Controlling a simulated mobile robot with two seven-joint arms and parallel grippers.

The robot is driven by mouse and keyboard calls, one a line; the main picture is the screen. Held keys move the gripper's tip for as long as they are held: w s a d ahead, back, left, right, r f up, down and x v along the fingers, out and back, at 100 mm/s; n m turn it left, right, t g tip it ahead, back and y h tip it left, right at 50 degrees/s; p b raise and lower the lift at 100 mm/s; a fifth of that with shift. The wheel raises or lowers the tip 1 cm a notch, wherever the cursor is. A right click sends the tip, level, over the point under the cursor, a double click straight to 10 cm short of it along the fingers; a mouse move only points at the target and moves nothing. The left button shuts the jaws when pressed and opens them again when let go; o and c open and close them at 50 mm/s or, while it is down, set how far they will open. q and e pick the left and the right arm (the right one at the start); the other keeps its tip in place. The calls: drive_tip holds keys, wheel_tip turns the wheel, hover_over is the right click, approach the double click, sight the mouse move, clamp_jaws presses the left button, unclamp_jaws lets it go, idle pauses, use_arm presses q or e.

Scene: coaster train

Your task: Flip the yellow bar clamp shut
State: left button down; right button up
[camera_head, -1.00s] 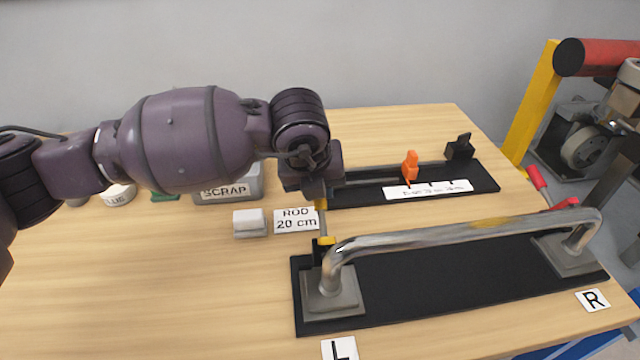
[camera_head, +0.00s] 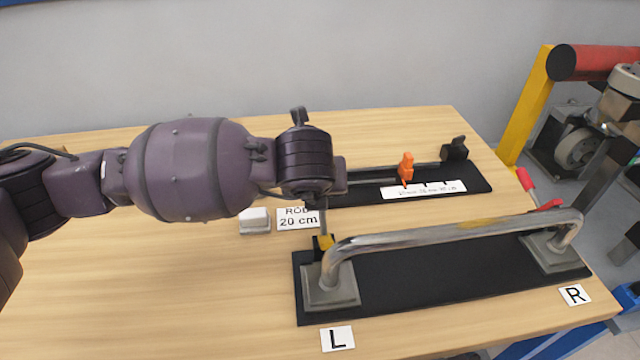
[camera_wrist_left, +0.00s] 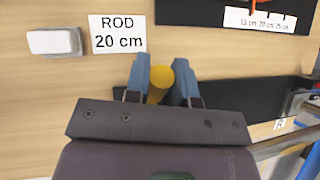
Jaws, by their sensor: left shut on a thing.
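The yellow clamp (camera_head: 325,242) stands at the left end of the metal bar (camera_head: 440,237), by the L label. A thin lever runs up from it to my left wrist. In the left wrist view, a round yellow clamp knob (camera_wrist_left: 161,77) sits between the two blue fingers of my left gripper (camera_wrist_left: 160,72), which is shut on it. In the head view my wrist hides the fingers and the lever's top. The bar lies over a black base (camera_head: 420,280) with a grey foot at each end. My right gripper is not in view.
Red handles (camera_head: 524,178) stand near the bar's R end. Behind lies a black fixture with an orange stop (camera_head: 405,167) and a scale strip. A white block (camera_head: 254,220) and the ROD 20 cm card (camera_head: 298,217) lie left. The table's front left is clear.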

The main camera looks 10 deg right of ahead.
use_arm(q)
drive_tip(key=c, duration=1)
unclamp_jaws()
drive_tip(key=shift+o, duration=0.2)
drive_tip(key=shift+r, duration=0.1)
drive_tip(key=p+v, duration=0.1)
drive_tip(key=v, duration=0.9)
drive_tip(key=shift+s+a+r, duration=0.15)
drive_tip(key=shift+s+r, duration=0.1)
